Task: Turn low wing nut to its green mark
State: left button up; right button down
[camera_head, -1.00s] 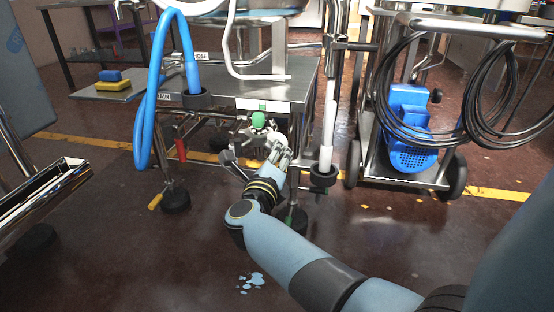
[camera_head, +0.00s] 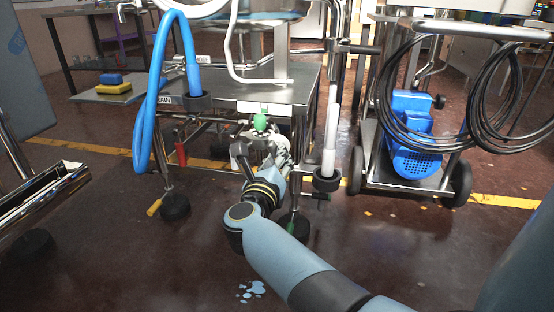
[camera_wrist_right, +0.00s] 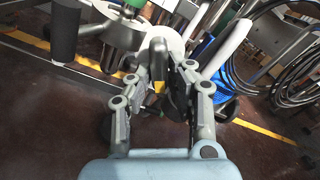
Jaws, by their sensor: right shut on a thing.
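The low wing nut (camera_wrist_right: 160,33) is a pale round hub under the steel table's front edge; in the head view it is mostly hidden behind my right gripper. My right gripper (camera_head: 256,152) is at the hub, and in the wrist view its fingertips (camera_wrist_right: 171,66) are closed on the wing nut, though the exact contact is hard to see. A green knob (camera_head: 260,122) stands just above the gripper. A white label with a green mark (camera_head: 264,108) is on the table edge above it. My left gripper is not in view.
A blue hose (camera_head: 150,90) hangs at the table's left. A table leg and a post with a black collar (camera_head: 327,179) stand close right of the gripper. A cart with a blue pump (camera_head: 412,130) and black cables is further right.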

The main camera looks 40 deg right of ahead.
jog(key=shift+s+f, duration=0.1)
jog(key=shift+f, duration=0.1)
jog(key=c, duration=1.3)
grip_release()
jog(key=shift+r, duration=0.1)
jog(key=shift+o, duration=0.2)
jog(key=shift+r, duration=0.1)
